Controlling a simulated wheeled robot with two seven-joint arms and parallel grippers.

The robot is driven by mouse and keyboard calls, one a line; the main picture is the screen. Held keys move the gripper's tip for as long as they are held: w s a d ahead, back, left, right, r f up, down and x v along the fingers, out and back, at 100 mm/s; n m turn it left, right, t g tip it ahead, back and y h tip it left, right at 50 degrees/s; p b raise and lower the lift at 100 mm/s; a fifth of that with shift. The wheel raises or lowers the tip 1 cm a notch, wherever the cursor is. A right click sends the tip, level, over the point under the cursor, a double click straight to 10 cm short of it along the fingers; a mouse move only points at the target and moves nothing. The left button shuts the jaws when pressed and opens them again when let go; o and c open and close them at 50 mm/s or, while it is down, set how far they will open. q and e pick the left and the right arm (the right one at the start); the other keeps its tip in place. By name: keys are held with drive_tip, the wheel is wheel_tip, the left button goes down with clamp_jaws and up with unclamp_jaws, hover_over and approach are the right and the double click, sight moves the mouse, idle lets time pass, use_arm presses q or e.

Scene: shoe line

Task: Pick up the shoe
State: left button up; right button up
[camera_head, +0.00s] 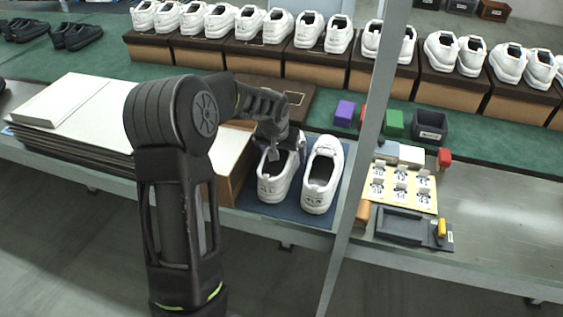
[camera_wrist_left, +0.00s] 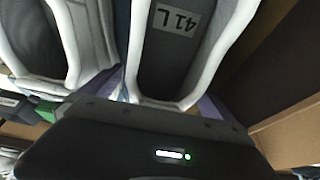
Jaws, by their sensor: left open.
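Two white shoes stand side by side on a dark blue mat (camera_head: 252,207) in the head view. My left gripper (camera_head: 274,152) reaches down at the heel-to-opening area of the left white shoe (camera_head: 274,184) and hides part of it. The right white shoe (camera_head: 322,176) stands just beside it, clear of the gripper. In the left wrist view, the shoe under my open left gripper (camera_wrist_left: 150,108) shows a dark insole marked "41 L" (camera_wrist_left: 178,22). The other shoe (camera_wrist_left: 100,38) shows at the left there. Contact with the shoe cannot be told. My right gripper is not in view.
A brown box (camera_head: 234,172) stands open left of the mat. Stacked boards (camera_head: 85,110) lie farther left. A label card (camera_head: 402,187), dark tray (camera_head: 400,226) and coloured blocks (camera_head: 394,123) lie to the right. A grey post (camera_head: 366,160) crosses in front. More shoes on boxes line the back.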

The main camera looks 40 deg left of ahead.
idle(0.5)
use_arm(q)
drive_tip(key=shift+r, duration=0.1)
drive_tip(key=c, duration=1.6)
wheel_tip(320, 180, up, 10)
idle(0.4)
